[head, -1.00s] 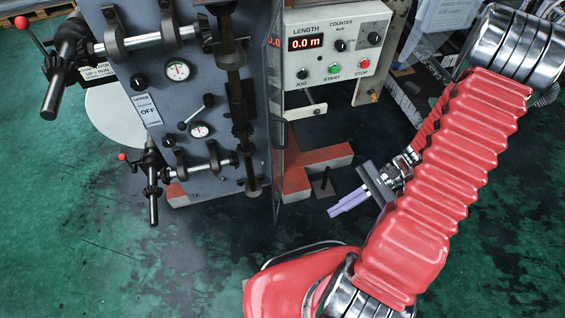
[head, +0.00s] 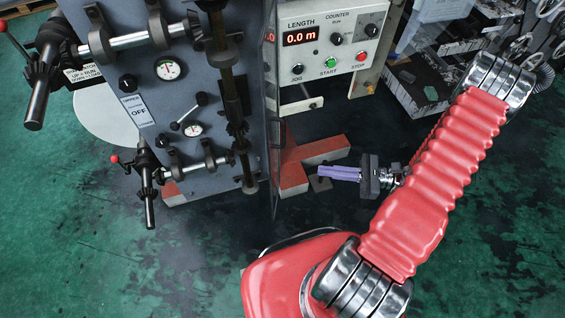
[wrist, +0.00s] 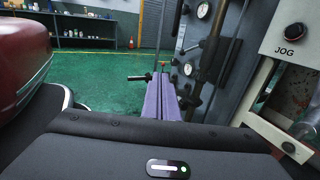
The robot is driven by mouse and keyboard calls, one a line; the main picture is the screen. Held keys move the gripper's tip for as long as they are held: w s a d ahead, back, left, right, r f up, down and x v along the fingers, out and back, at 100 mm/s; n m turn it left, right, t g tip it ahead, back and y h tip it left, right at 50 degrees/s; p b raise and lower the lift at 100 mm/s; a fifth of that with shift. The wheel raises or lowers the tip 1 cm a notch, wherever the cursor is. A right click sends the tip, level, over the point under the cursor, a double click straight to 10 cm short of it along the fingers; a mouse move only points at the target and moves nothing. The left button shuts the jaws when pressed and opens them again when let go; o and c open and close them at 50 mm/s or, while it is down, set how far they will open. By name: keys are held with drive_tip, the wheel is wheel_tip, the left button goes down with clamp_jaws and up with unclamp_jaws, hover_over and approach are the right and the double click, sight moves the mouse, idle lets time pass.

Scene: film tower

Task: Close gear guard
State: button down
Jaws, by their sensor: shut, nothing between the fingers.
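The gear guard (head: 273,150) looks like a thin clear panel on the right edge of the grey machine face, seen nearly edge-on in the head view. It stands out from the face, so the gears and shafts (head: 231,95) are uncovered. A small dark handle seems to sit on its right side. My gripper (head: 334,173) is to the right of the panel, apart from it, with its purple fingers shut, empty and pointing left. In the wrist view the fingers (wrist: 160,97) point toward the machine's gauges and shafts; I cannot clearly make out the panel there.
The control box (head: 332,45) with its counter and buttons is above my gripper. A red base beam (head: 312,152) lies just behind the fingers. Crank handles (head: 148,190) stick out at the machine's left. The green floor in front is clear.

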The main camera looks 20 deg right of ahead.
sight(269, 165)
drive_tip(key=shift+a+r, duration=0.1)
drive_tip(key=shift+a, duration=0.2)
drive_tip(key=x, duration=1.3)
drive_tip(key=shift+w+a, duration=0.1)
drive_tip(key=shift+a, duration=0.3)
